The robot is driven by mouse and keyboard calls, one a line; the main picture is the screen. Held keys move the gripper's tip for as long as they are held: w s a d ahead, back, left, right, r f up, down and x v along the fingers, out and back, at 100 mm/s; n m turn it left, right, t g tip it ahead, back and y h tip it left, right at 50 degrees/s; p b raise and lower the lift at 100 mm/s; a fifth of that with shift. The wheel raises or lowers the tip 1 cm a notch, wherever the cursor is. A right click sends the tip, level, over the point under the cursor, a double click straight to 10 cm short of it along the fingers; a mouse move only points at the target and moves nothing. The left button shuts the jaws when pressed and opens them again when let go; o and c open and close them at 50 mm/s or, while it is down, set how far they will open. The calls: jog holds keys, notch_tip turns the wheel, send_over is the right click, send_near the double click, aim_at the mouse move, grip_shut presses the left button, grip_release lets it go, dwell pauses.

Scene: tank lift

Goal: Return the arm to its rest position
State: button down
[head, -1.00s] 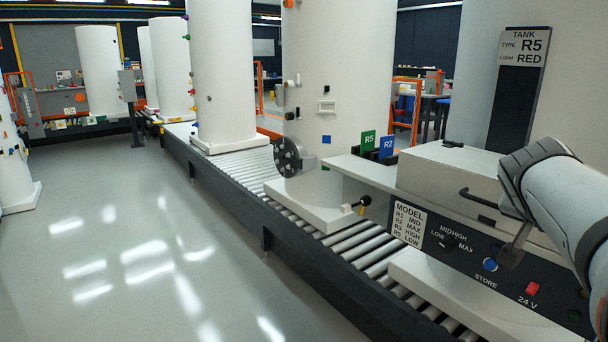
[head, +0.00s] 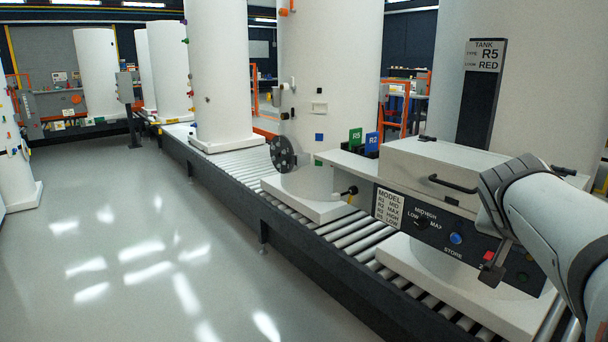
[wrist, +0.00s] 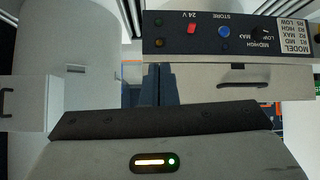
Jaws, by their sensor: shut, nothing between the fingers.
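My arm (head: 550,225) reaches in from the right edge of the head view. My gripper (head: 490,278) points down in front of the control panel's right part, by the red 24 V switch; it is shut and empty. In the wrist view, the dark fingers (wrist: 150,88) show close together above the gripper body. The panel (wrist: 215,35) appears upside down there, apart from the fingers.
The control box (head: 455,165) has a handle, a dial, a blue STORE button (head: 456,239) and a MODEL chart. Below runs a roller conveyor (head: 350,230) carrying white tanks (head: 330,80). A sign post reads R5 RED (head: 485,57). The floor at left is clear.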

jog(key=s+a+f+n+g+y+p, duration=0.1)
jog(key=s+a+f+n+y+p, duration=0.1)
jog(key=a, duration=0.5)
jog(key=s+a+f+n+g+y+p, duration=0.1)
jog(key=s+a+f+n+y+p, duration=0.1)
jog(key=a, duration=0.5)
jog(key=s+a+f+n+g+y+p, duration=0.1)
jog(key=s+a+f+n+y+p, duration=0.1)
jog(key=s+a+n+p, duration=0.3)
jog(key=s+a+y+p, duration=0.1)
jog(key=a+p, duration=0.1)
jog(key=shift+f+g+p, duration=0.3)
jog(key=c, duration=2.1)
grip_release()
jog(key=shift+c, duration=0.2)
